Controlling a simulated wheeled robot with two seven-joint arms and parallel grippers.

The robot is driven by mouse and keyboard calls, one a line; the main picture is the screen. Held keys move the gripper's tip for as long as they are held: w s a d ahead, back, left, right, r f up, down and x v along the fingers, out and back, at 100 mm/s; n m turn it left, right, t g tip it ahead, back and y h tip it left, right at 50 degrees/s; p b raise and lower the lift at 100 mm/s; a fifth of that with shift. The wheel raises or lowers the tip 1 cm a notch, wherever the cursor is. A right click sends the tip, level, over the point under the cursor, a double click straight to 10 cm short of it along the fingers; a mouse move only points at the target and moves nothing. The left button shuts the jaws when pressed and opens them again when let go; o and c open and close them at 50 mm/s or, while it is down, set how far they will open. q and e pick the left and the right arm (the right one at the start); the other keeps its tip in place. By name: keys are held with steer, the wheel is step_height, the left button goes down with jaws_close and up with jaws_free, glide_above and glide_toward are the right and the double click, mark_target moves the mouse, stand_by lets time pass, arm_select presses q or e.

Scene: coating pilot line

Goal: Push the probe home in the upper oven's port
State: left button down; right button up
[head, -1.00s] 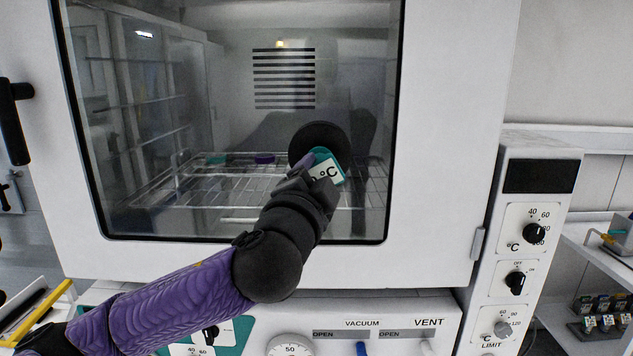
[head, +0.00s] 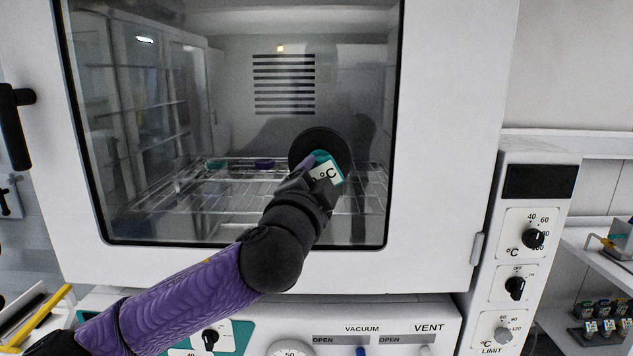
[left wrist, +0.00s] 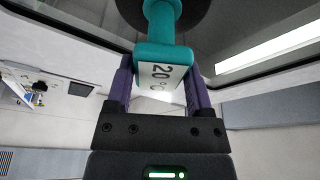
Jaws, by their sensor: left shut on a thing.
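The upper oven's port is a round black disc (head: 308,143) in front of the glass window, right of its middle. The probe (head: 329,168) is teal with a white label ending in °C. In the left wrist view the probe (left wrist: 160,48) shows its block, neck and round collar in front of the dark disc (left wrist: 190,12). Its front end is hidden, so I cannot tell how deep it sits. My left gripper (head: 316,180) is shut on the probe's block; its purple fingers (left wrist: 160,84) lie on both sides of it. My right gripper is not in view.
The white oven door has a black handle (head: 14,125) at left and a hinge (head: 478,244) at right. A control panel with knobs (head: 515,288) stands to the right. Below is another unit with VACUUM and VENT labels (head: 430,328). Wire racks (head: 235,190) show behind the glass.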

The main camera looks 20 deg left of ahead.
arm_select(q)
steer(key=shift+c, duration=1.4)
jaws_free()
steer(key=shift+o, duration=1.4)
steer(key=shift+w, duration=0.15)
steer(key=s+f+b, duration=0.1)
steer(key=s+b, duration=0.2)
steer(key=s, duration=0.7)
steer(key=shift+f, duration=0.25)
